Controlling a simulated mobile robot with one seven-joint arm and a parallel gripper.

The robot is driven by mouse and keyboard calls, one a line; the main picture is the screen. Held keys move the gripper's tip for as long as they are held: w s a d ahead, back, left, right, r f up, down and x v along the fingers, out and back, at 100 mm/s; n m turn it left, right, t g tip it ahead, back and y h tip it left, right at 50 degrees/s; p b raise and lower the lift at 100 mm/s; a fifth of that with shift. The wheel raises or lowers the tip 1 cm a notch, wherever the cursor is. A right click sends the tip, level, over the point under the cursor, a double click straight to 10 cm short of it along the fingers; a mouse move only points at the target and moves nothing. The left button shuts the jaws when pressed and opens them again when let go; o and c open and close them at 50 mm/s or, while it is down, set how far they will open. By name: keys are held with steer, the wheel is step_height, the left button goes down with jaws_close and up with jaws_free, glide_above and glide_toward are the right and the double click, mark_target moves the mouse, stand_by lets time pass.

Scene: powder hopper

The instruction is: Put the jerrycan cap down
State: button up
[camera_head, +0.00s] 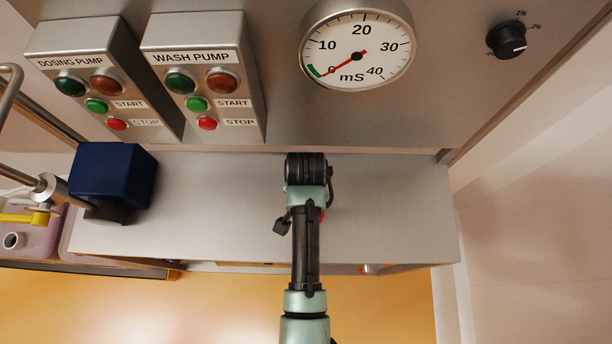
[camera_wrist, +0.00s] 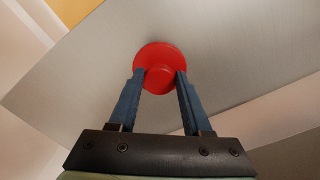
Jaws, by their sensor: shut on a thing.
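The red jerrycan cap (camera_wrist: 160,56) is between the two blue fingers of my gripper (camera_wrist: 160,74) in the wrist view. The fingers are shut on its sides. The grey metal worktop (camera_wrist: 100,80) lies behind the cap. I cannot tell whether the cap touches it. In the head view my arm reaches over the worktop (camera_head: 400,210), and only a sliver of red (camera_head: 322,215) shows beside my wrist. A pinkish jerrycan (camera_head: 38,236) stands at the lower left with an uncapped round opening.
A dark blue block (camera_head: 112,175) and a metal pipe with a yellow lever (camera_head: 18,217) are at the left. Dosing and wash pump boxes (camera_head: 205,75), a dial gauge (camera_head: 357,45) and a black knob (camera_head: 507,40) are on the panel. The worktop's right part is clear.

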steer(key=shift+f, duration=0.2)
steer(key=o, duration=1.1)
steer(key=shift+r, duration=0.1)
step_height(320, 180, up, 12)
steer(key=shift+r, duration=0.1)
stand_by(0.3)
